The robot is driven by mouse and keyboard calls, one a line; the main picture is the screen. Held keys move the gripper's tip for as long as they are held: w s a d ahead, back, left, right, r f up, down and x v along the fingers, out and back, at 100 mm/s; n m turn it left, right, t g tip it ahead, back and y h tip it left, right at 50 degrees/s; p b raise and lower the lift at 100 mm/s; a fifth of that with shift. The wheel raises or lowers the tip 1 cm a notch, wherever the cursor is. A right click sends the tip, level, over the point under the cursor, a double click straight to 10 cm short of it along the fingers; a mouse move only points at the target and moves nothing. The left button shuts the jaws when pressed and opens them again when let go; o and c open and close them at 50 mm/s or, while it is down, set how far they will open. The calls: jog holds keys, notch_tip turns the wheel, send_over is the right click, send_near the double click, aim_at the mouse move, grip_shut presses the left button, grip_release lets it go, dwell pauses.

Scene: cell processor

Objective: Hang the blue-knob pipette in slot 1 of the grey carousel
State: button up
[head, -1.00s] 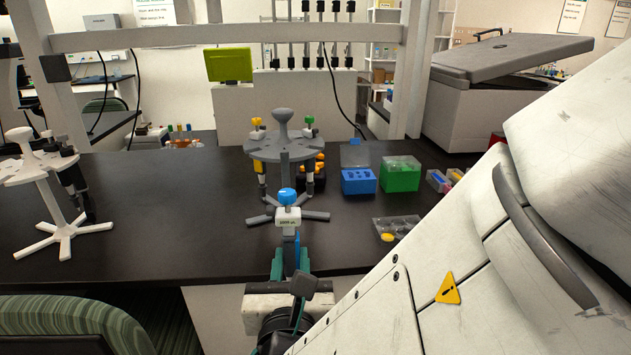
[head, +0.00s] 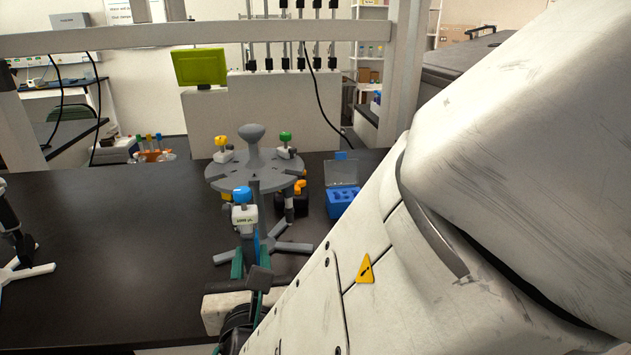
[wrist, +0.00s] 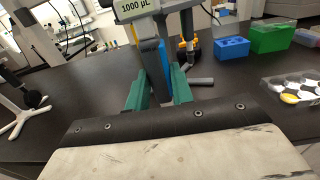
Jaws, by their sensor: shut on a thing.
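The blue-knob pipette (head: 243,212) is upright in my gripper (head: 250,262), with its blue knob on top and a white head marked with a volume label. In the wrist view its white 1000 µL label (wrist: 133,8) shows at the top, and my green fingers (wrist: 157,92) are shut on its body. The grey carousel (head: 222,178) stands just behind it, with a yellow-knob pipette (head: 222,146) and a green-knob pipette (head: 286,142) hanging at its rim. The pipette overlaps the carousel's near edge in view; I cannot tell whether they touch. Slot numbers are not readable.
A blue rack (head: 342,200) with a clear lid stands right of the carousel. A green box (wrist: 272,38) and a clear well plate (wrist: 292,90) lie further right in the wrist view. The dark bench (head: 120,225) between is clear.

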jog(key=w, duration=0.6)
jog(key=shift+w+a, duration=0.4)
jog(key=shift+x, duration=1.5)
jog(key=shift+w+a, duration=0.1)
jog(key=shift+w, duration=0.5)
jog(key=shift+a, duration=0.1)
jog(key=shift+f, duration=0.25)
dwell(0.4)
